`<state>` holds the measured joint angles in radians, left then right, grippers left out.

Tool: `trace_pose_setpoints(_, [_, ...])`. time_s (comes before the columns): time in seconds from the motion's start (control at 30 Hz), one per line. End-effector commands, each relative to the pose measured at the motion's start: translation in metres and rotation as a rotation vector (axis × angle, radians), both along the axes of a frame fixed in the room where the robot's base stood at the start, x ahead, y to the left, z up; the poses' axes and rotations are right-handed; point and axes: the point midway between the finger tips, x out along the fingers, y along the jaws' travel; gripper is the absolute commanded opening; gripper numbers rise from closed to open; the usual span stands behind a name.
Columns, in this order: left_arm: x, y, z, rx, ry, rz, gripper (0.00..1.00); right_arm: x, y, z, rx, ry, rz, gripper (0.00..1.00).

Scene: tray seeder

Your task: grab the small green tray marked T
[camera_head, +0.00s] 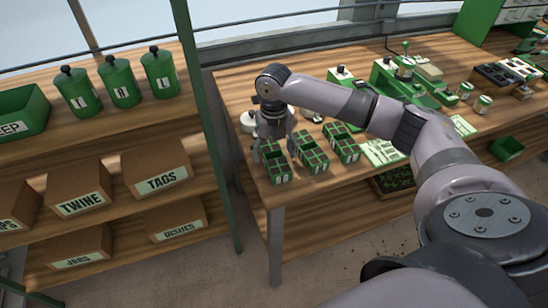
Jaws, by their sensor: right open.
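Several small green trays with dark cells stand in a row near the left front of the wooden workbench: a left tray (276,174), a middle tray (315,160) and a right tray (347,152). Their small white front labels are too small to read, so I cannot tell which is marked T. My right gripper (274,147) points down over the left tray, with its fingers apart and hiding part of that tray. I cannot tell whether it touches the tray. My left gripper is not in view.
A green shelf post (215,130) stands close to the bench's left end. White-topped containers and a green machine (393,78) stand behind the trays. Light green cards (383,152) lie right of them.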

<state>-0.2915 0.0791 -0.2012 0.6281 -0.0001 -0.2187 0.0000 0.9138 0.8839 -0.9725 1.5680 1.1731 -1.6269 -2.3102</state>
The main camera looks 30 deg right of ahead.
Motion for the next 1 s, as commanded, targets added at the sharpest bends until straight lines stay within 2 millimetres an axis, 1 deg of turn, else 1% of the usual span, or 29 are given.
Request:
trace_pose_setpoints(0.1, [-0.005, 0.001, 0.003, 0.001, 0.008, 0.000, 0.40, 0.000, -0.001, -0.014, -0.001, 0.000, -0.001, 0.72])
trace_pose_setpoints(0.17, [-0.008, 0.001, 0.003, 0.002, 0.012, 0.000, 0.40, 0.000, -0.001, -0.018, -0.001, -0.001, -0.001, 0.72])
trace_pose_setpoints(0.4, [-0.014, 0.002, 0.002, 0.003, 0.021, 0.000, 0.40, 0.000, 0.000, -0.020, -0.001, -0.002, 0.000, 0.72])
trace_pose_setpoints(0.43, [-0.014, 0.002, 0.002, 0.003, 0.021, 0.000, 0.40, 0.000, 0.000, -0.020, -0.001, -0.002, 0.000, 0.70])
trace_pose_setpoints(1.0, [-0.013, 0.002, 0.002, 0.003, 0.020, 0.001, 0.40, 0.000, -0.001, -0.019, -0.001, -0.002, 0.000, 0.32])
